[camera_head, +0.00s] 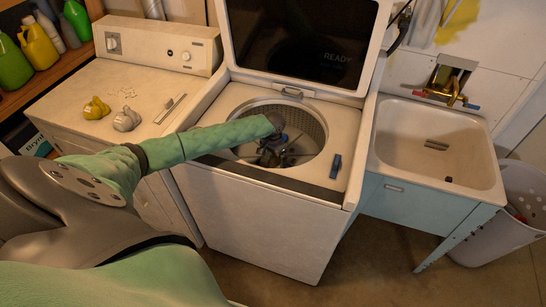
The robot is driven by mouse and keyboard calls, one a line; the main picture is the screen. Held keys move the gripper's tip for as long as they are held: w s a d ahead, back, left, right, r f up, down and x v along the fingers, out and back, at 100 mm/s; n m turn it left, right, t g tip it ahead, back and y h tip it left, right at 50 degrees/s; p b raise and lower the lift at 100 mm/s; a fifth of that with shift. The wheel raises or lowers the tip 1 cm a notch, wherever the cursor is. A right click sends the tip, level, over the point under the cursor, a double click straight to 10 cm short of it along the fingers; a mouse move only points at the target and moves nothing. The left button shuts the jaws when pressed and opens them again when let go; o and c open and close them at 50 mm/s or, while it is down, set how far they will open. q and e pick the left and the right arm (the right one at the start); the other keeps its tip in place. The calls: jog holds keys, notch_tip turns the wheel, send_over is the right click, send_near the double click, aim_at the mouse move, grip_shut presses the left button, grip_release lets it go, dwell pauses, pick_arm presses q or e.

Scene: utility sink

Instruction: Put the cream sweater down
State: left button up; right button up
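My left arm reaches from the left over the open top-loading washing machine (270,205). My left gripper (272,152) is at or inside the drum opening, a dark shape against the agitator. Its fingers blend with the dark drum parts, so I cannot tell whether they are open or shut. I cannot make out a cream sweater in the gripper, in the drum or elsewhere in view. The drum's lower left part is hidden behind my arm. My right gripper is not in view.
The washer lid (302,88) stands open. A utility sink (437,152) is at right, with a laundry basket (508,225) beyond it. A white machine (140,77) at left bears a yellow item (96,108) and a pale grey item (127,120). Bottles stand on a shelf.

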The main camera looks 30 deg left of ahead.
pick_arm(q)
jog(key=shift+r, duration=0.1)
jog(key=shift+r, duration=0.15)
notch_tip(320, 180, up, 5)
jog(key=shift+r+b, duration=0.15)
jog(key=shift+b, duration=1)
notch_tip(320, 180, up, 6)
jog(key=b, duration=0.1)
jog(key=shift+r, duration=0.2)
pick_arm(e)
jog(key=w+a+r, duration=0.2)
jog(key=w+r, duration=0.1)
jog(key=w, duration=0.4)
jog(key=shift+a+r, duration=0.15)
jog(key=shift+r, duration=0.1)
pick_arm(q)
jog(key=shift+r, duration=0.1)
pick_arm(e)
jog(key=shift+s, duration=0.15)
